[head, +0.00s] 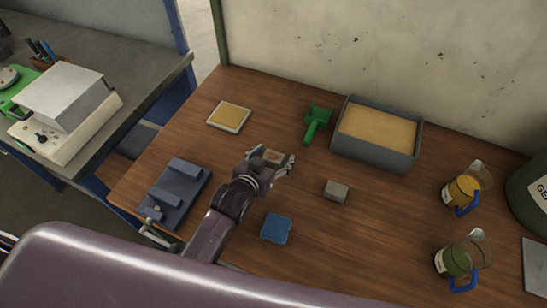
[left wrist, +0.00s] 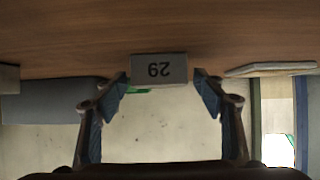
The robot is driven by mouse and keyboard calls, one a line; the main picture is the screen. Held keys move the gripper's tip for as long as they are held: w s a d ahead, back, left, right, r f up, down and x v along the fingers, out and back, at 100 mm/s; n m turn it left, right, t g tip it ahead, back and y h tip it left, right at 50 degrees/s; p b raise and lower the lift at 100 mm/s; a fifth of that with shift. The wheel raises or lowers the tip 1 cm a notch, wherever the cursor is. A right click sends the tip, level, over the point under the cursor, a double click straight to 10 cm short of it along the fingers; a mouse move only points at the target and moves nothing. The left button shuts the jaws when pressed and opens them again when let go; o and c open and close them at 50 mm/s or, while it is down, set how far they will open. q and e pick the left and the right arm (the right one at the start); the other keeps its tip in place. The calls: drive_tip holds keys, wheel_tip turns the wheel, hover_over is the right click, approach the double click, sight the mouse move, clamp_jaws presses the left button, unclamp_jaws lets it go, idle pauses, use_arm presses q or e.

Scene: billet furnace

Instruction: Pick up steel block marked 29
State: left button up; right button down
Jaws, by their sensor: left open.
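The steel block marked 29 (left wrist: 158,69) is a small grey block on the wooden table. Its number appears upside down in the left wrist view, where the table is at the top. In the head view, a block (head: 272,155) at my left gripper (head: 270,161) shows a reddish patch on top; its number cannot be read there. In the left wrist view, my left gripper (left wrist: 160,92) is open, with one fingertip near each side of the block and visible gaps. My right gripper is not in view.
Another grey block (head: 336,190) lies to the right. A green scoop (head: 314,123), a grey sand-filled bin (head: 374,160) and a shallow tray (head: 229,117) stand behind. A blue pad (head: 276,228), a blue-grey fixture (head: 175,192) and two jugs (head: 466,188) (head: 463,258) are around.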

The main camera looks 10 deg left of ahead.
use_arm(q)
drive_tip(key=shift+c, duration=0.2)
clamp_jaws()
drive_tip(key=shift+r, duration=0.15)
drive_tip(key=shift+r, duration=0.1)
